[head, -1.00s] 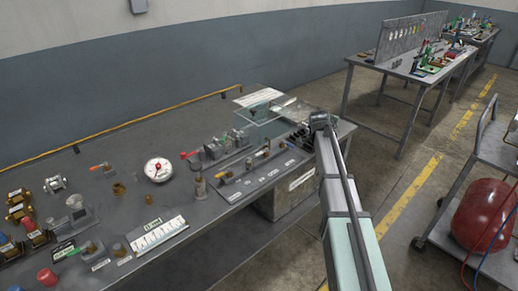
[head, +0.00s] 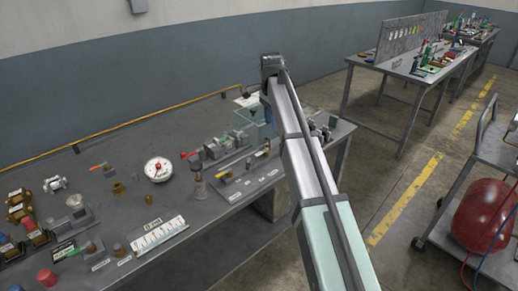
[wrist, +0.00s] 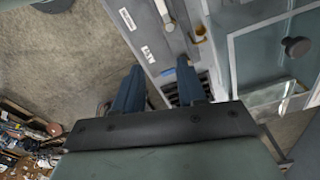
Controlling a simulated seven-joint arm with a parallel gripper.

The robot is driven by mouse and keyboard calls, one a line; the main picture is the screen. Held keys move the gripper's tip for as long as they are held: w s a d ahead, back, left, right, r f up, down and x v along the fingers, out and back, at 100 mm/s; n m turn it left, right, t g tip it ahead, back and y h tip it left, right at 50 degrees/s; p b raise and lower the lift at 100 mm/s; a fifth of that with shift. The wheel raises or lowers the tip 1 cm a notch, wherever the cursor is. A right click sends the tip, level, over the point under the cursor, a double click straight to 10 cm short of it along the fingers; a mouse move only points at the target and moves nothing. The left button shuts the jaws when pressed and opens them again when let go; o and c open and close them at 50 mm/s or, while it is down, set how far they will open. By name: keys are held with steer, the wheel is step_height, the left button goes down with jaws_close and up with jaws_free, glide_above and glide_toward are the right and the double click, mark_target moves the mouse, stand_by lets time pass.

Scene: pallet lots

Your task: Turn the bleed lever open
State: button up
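My gripper (wrist: 157,76) shows in the wrist view with its two blue fingers apart and nothing between them. Beyond the fingertips lies a grey labelled panel strip (wrist: 145,45). In the head view the strip (head: 232,188) is on the bench, partly behind my arm, and my gripper is mostly hidden by my own arm.
A glass-walled box (wrist: 270,50) with a dark knob (wrist: 297,47) stands right of the strip in the wrist view. A red tank (head: 485,215) stands at right.

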mark_target(259, 153)
steer(key=s+a+r+n, duration=0.2)
steer(key=a+n, duration=0.1)
steer(key=a, duration=0.2)
steer(key=shift+y, duration=0.3)
steer(key=f, duration=1.3)
steer(key=shift+w+d+f, duration=0.2)
steer(key=shift+d+f, duration=0.05)
steer(key=shift+f, duration=0.05)
jaws_close()
